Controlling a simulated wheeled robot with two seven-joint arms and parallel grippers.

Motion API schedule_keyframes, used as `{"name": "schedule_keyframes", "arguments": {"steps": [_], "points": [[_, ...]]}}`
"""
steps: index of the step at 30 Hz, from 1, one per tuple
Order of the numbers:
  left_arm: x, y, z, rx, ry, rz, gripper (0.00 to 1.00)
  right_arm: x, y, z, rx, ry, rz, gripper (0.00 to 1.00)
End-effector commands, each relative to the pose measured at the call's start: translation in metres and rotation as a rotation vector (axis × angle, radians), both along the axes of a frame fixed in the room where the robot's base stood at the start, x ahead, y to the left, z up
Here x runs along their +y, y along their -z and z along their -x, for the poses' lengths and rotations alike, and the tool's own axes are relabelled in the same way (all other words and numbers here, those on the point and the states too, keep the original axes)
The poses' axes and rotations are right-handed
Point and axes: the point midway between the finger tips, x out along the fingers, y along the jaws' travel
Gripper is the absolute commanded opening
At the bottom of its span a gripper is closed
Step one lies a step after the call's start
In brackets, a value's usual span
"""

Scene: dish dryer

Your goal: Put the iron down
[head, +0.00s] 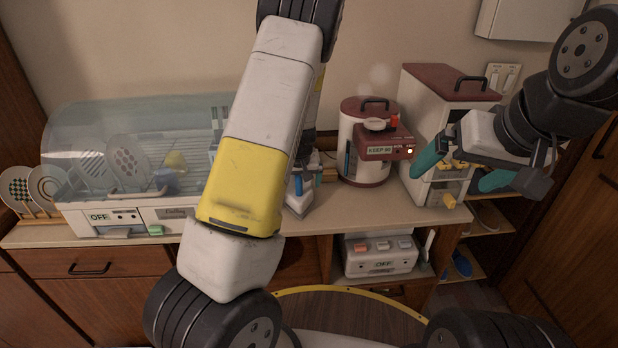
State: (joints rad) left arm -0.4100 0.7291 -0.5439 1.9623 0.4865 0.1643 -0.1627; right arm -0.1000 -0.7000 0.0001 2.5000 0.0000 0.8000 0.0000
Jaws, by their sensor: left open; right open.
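A small white and blue object (299,196), apparently the iron, stands on the counter behind my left arm. Much of it is hidden, so I cannot confirm its full shape or pose. My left gripper (312,168) is just above it, mostly covered by my own white and yellow arm link. It is open, but I cannot see whether its fingers touch the object. My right gripper (462,166) is open and empty, with its teal fingers apart in front of the tall white dispenser on the right.
A dish dryer (115,215) with a clear cover and plates fills the counter's left. A red-lidded pot (362,150) and a tall dispenser (420,95) stand at right. A white appliance (380,255) sits on a shelf below. Bare counter (335,215) shows in front of the pot.

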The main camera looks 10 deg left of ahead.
Motion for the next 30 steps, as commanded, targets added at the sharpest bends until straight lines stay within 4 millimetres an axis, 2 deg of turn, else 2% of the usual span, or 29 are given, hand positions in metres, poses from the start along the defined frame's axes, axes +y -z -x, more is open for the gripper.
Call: {"name": "schedule_keyframes", "arguments": {"steps": [4, 13, 26, 27, 30], "points": [[0.003, 0.019, -0.007, 0.002, -0.001, 0.0, 1.0, 0.0, 0.0, 0.0, 0.0, 0.0, 0.0, 1.0], [0.002, 0.023, -0.009, -0.001, 0.0, 0.001, 1.0, 0.0, 0.0, 0.0, 0.0, 0.0, 0.0, 1.0], [0.002, 0.022, -0.009, 0.0, 0.0, 0.001, 0.16, 0.0, 0.0, 0.0, 0.0, 0.0, 0.0, 1.0], [0.003, 0.021, -0.01, -0.004, 0.001, 0.001, 0.12, 0.0, 0.0, 0.0, 0.0, 0.0, 0.0, 1.0], [0.002, 0.021, -0.01, -0.004, 0.001, 0.001, 0.12, 0.0, 0.0, 0.0, 0.0, 0.0, 0.0, 1.0]]}}
